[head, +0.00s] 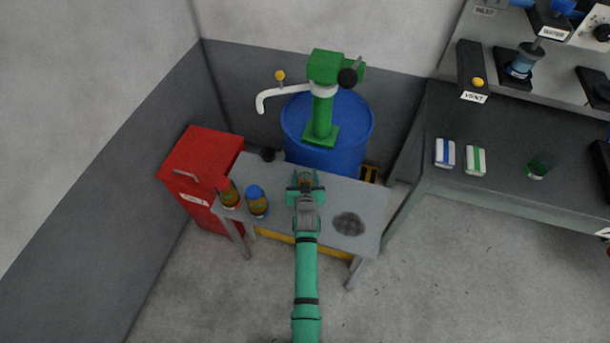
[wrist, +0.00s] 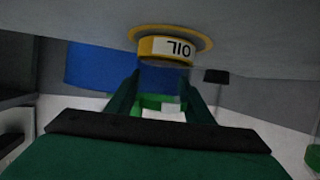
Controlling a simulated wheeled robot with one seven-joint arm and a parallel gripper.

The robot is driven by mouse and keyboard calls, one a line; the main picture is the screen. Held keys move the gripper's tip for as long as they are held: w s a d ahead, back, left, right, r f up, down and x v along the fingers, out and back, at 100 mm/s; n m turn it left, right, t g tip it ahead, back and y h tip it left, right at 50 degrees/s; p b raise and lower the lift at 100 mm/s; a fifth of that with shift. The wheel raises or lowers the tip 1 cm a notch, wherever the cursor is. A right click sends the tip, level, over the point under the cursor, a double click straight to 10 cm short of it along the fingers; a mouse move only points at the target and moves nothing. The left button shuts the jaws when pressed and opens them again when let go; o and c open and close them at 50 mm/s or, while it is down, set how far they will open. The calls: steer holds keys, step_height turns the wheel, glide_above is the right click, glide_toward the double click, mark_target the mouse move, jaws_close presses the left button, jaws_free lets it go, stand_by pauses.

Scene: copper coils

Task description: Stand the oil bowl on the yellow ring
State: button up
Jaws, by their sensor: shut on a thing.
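The oil bowl (wrist: 165,48) is amber with a white OIL label, upside down in the wrist view. It is between the tips of my gripper (wrist: 163,80), which is shut on it. The yellow ring (wrist: 205,42) lies around the bowl's base on the grey tabletop; I cannot tell whether the bowl touches the surface or hangs just above it. In the head view my gripper (head: 305,183) is over the back middle of the small table (head: 285,180), with a bit of the amber bowl (head: 306,179) showing between its fingers. The ring is hidden there.
Two amber bottles, one red-topped (head: 228,195) and one blue-topped (head: 257,203), stand at the table's left. A dark round patch (head: 348,224) lies right of my arm. A blue drum (head: 350,125) with a green pump (head: 323,105) stands behind. A red cabinet (head: 200,165) is left.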

steer(key=o, duration=1)
steer(key=shift+a+f, duration=0.1)
steer(key=shift+o, duration=1.1)
steer(key=shift+s, duration=0.1)
steer(key=shift+r, duration=0.2)
steer(key=v, duration=1.1)
steer(key=shift+s+r, duration=0.1)
steer(key=shift+s, duration=0.1)
steer(key=s, duration=1)
steer(key=shift+s+a+f, duration=0.2)
steer(key=shift+a+f, duration=0.05)
steer(key=shift+f, duration=0.15)
steer(key=s+r, duration=0.5)
steer(key=s, duration=0.4)
steer(key=s+r+t, duration=0.1)
steer(key=s+r, duration=0.4)
steer(key=s, duration=0.5)
steer(key=s+r, duration=0.6)
steer(key=s, duration=0.4)
steer(key=shift+a+t, duration=0.2)
steer(key=shift+t, duration=0.2)
